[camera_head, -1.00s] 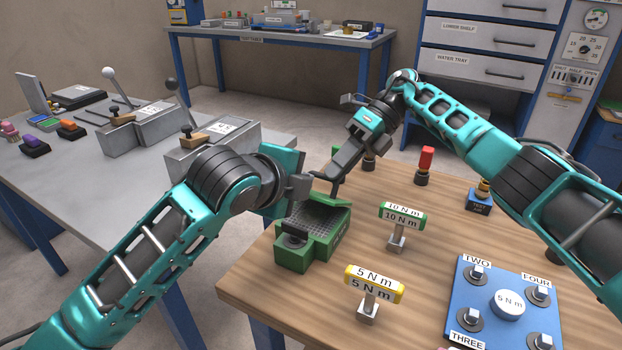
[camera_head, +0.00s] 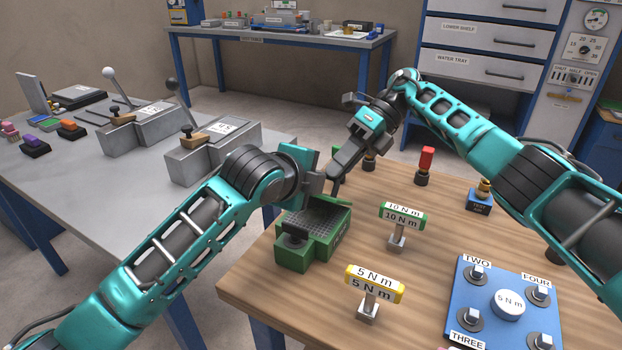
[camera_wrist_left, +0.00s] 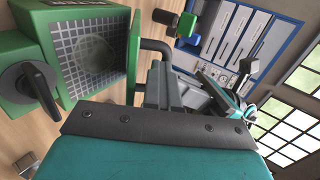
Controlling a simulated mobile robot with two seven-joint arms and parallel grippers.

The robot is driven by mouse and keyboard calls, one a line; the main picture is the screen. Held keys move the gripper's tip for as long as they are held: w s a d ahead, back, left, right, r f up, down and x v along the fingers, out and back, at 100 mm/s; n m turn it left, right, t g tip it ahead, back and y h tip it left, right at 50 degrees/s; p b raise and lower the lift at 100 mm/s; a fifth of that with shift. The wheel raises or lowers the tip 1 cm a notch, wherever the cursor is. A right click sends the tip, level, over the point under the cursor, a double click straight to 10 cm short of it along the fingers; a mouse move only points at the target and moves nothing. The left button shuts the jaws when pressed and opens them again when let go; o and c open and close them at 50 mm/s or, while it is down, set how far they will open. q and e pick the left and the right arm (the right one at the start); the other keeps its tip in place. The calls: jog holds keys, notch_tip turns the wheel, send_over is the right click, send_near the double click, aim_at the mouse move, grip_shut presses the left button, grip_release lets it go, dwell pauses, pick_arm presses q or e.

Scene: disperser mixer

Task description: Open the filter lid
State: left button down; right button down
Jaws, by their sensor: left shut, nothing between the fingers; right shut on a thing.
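The green filter box (camera_head: 296,256) stands at the left edge of the wooden table, with a dark mesh top and a black knob on its front. Its green lid (camera_head: 336,200) is raised at the far side, leaving the mesh uncovered. The left wrist view shows the box (camera_wrist_left: 80,22), the lid edge-on (camera_wrist_left: 133,55) and a black bent handle (camera_wrist_left: 158,47) on the lid. My right gripper (camera_head: 334,186) is shut on the lid handle; the arm partly hides the contact. My left gripper (camera_head: 314,188) is shut and empty, just beside the lid above the box.
A green 10 N m tool (camera_head: 402,217) and a yellow 5 N m tool (camera_head: 373,284) stand right of the box. A blue socket panel (camera_head: 490,330) lies at front right. A red-topped piece (camera_head: 426,160) stands behind. The grey table (camera_head: 70,190) is at left.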

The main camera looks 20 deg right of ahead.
pick_arm(q)
jog(key=shift+w+d+r, duration=0.2)
jog(key=shift+d, duration=0.05)
pick_arm(e)
jog(key=shift+s+a, duration=0.2)
jog(key=shift+a, duration=0.2)
pick_arm(q)
jog(key=shift+r, duration=0.1)
pick_arm(e)
jog(key=c, duration=1.2)
grip_release()
jog(key=shift+f, duration=0.1)
jog(key=shift+o, duration=0.2)
jog(key=v, duration=0.9)
